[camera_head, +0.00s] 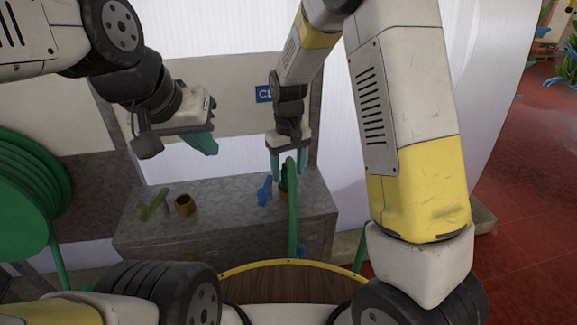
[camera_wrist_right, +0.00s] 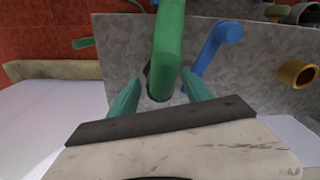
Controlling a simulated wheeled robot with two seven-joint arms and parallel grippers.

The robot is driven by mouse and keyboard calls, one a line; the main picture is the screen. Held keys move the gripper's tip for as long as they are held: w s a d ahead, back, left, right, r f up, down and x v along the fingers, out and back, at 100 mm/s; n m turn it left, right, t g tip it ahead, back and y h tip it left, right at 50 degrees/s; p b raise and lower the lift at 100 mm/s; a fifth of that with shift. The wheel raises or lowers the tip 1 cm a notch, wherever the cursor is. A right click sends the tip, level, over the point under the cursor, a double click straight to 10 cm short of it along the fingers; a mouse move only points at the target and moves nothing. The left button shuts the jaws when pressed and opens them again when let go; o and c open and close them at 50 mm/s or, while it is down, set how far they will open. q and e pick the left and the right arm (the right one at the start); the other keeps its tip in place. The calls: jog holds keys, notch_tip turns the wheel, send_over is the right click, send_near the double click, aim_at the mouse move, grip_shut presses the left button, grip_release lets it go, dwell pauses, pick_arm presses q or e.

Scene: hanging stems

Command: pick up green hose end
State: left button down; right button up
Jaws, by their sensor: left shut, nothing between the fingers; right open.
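A green hose (camera_head: 292,220) rises in front of the grey stone block, and its upper part lies between the fingers of my right gripper (camera_head: 288,168). In the right wrist view the green hose (camera_wrist_right: 168,45) passes between the two teal fingers of the right gripper (camera_wrist_right: 158,90), which are open with a gap visible on each side. The hose's tip cannot be made out clearly. My left gripper (camera_head: 209,147) is shut and empty, held above the block at the left.
The grey stone block (camera_head: 230,200) carries a brass ring (camera_head: 184,205), a green handle (camera_head: 152,204) and a blue handle (camera_head: 264,191). A coiled green hose (camera_head: 30,190) hangs at the left. A round wooden top (camera_head: 290,285) is in front.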

notch_tip(320, 180, down, 2)
jog(key=shift+f, duration=0.2)
jog(key=c, duration=1)
jog(key=shift+r, duration=0.1)
